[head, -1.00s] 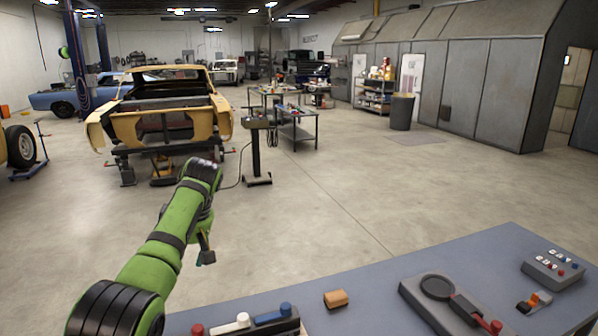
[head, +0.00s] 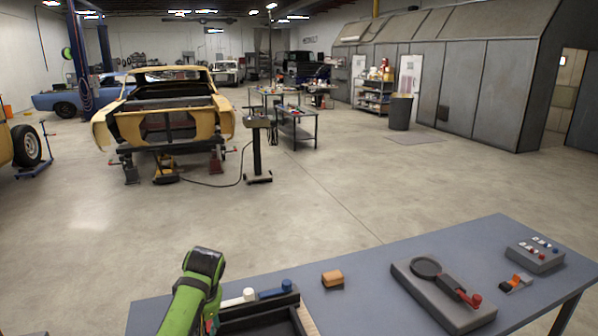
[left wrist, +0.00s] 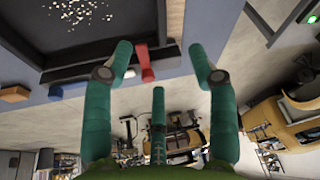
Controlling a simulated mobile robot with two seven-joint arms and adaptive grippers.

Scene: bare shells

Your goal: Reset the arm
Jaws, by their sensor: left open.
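My left arm (head: 190,305) is green with a black joint and comes in at the bottom left of the head view, beside the table's left part. Its gripper cannot be made out in the head view. In the left wrist view my left gripper (left wrist: 161,52) has its teal fingers spread apart, with nothing between them. A dark tray (left wrist: 85,12) with pale specks, a red handle (left wrist: 143,62) and a blue handle (left wrist: 72,90) show beyond the fingers. My right gripper is not in view.
The grey-blue table (head: 365,262) holds a tan block (head: 332,279), a grey lever device (head: 425,300), an orange switch (head: 517,282) and a button box (head: 535,254). Beyond it are open floor and a yellow car shell (head: 165,105).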

